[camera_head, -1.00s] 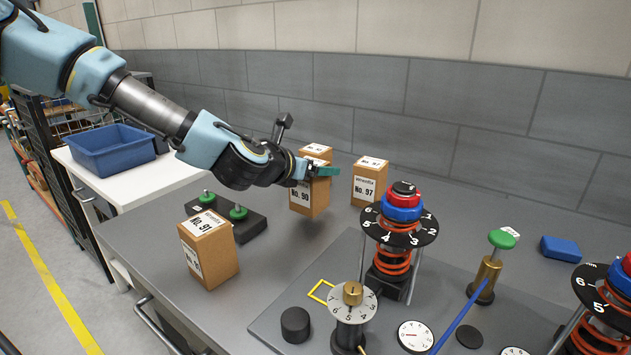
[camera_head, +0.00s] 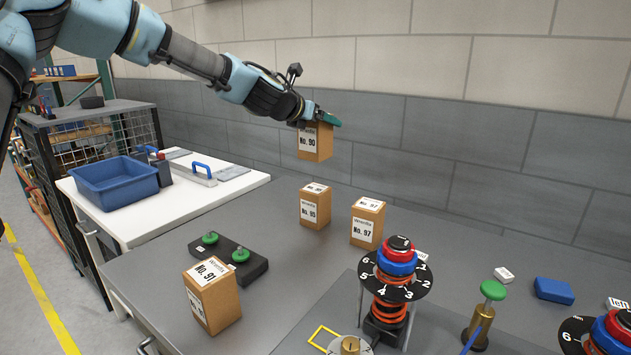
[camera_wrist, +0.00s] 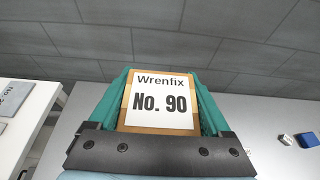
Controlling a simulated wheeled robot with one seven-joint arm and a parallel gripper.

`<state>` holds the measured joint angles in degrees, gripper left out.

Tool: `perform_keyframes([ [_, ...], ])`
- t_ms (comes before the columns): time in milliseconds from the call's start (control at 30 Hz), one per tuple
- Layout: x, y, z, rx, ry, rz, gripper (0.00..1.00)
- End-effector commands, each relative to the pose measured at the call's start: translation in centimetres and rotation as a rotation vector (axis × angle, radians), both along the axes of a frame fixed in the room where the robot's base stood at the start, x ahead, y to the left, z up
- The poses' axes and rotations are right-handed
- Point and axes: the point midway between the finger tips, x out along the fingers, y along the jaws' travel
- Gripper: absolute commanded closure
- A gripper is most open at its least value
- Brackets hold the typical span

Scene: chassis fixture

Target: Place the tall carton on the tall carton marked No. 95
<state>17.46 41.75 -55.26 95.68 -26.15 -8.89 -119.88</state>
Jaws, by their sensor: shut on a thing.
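My gripper (camera_head: 318,118) is shut on the tall carton marked No. 90 (camera_head: 315,147) and holds it upright in the air. In the wrist view the carton's labelled top (camera_wrist: 160,100) shows between the green fingers. The tall carton marked No. 95 (camera_head: 315,210) stands upright on the grey bench below the held carton, with a clear gap between them. Its top label is in plain sight in the head view. In the wrist view it is not seen.
Carton No. 97 (camera_head: 367,223) stands just right of No. 95. Carton No. 91 (camera_head: 212,297) stands at the front left, near a black block with green knobs (camera_head: 228,258). A spring stack with a numbered dial (camera_head: 393,290) stands at the right. A blue bin (camera_head: 115,184) is on the white counter.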

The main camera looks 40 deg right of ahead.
Motion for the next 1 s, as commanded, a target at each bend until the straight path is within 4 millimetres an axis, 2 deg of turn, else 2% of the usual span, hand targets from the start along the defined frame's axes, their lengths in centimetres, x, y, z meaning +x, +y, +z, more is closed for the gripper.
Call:
perform_keyframes([
  [33,0.3,-0.4,0.8,-0.002,-0.003,-0.002,1.0],
  [100,0.6,-0.7,0.6,-0.002,-0.003,-0.002,1.0],
  [300,0.7,-0.7,-2.7,0.0,0.001,-0.003,1.0],
  [567,0.7,-0.7,-5.5,-0.001,-0.002,-0.003,1.0],
  [733,0.7,-0.7,-7.9,-0.002,-0.002,-0.002,1.0],
  [833,0.6,-0.7,-8.7,-0.002,-0.003,-0.003,1.0],
  [1000,0.7,-0.7,-8.9,-0.004,-0.005,-0.003,1.0],
])
